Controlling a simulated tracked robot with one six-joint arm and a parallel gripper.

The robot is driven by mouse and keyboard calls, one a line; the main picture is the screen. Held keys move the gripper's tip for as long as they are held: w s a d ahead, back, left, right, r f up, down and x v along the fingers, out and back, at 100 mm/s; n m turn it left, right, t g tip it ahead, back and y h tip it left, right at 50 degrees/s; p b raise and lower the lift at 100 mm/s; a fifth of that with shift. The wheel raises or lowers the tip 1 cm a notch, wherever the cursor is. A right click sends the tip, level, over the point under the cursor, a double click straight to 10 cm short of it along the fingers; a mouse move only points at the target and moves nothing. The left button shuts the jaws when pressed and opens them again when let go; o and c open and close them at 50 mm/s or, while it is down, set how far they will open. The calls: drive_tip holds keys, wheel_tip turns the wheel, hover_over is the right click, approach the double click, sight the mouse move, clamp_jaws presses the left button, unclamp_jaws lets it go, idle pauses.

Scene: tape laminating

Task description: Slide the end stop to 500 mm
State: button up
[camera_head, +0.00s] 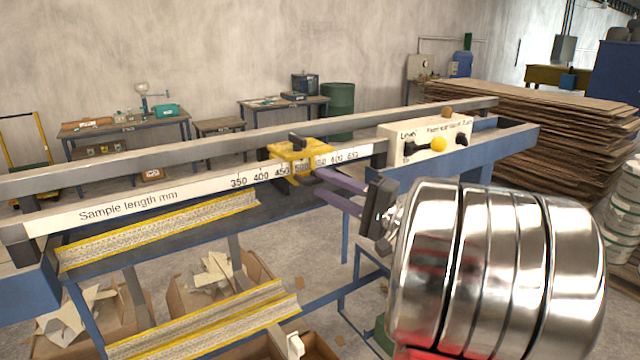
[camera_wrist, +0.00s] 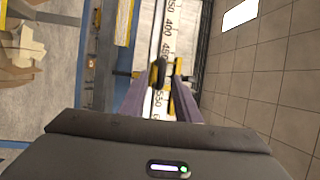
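The end stop (camera_head: 291,154) is a yellow block with a black handle, straddling the white scale rail (camera_head: 190,190). In the head view, it sits between the 450 and 550 marks, and a 500 mark shows at its front. My gripper (camera_head: 318,182) reaches in from the right, its purple fingers at the end stop's near right side. In the wrist view, the fingers (camera_wrist: 158,84) are apart, one on each side of the black handle (camera_wrist: 157,73), with gaps visible. Yellow parts of the end stop (camera_wrist: 176,105) show beside the right finger. Whether a finger touches it, I cannot tell.
A white control box (camera_head: 425,142) with a yellow button and black knobs stands at the rail's right end. Yellow-edged strips (camera_head: 160,235) lie below the rail. Cardboard boxes (camera_head: 225,280) stand underneath, and stacked brown sheets (camera_head: 540,125) stand behind right.

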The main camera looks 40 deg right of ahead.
drive_tip(key=v, duration=1.1)
drive_tip(key=shift+w, duration=0.15)
drive_tip(key=w+a+f+n+g+y, duration=0.2)
drive_tip(key=a+f+g, duration=0.15)
drive_tip(key=a, duration=0.75)
drive_tip(key=w+a+f+n+g+y, duration=0.25)
drive_tip(key=a+g, duration=0.25)
drive_tip(key=a, duration=0.5)
drive_tip(key=s+a+f+n+g+h, duration=0.5)
drive_tip(key=s+a+f+n+h, duration=0.3)
drive_tip(key=s+a, duration=0.3)
drive_tip(key=shift+a+f+n+h, duration=0.2)
drive_tip(key=shift+a+n+h, duration=0.65)
drive_tip(key=shift+a, duration=0.2)
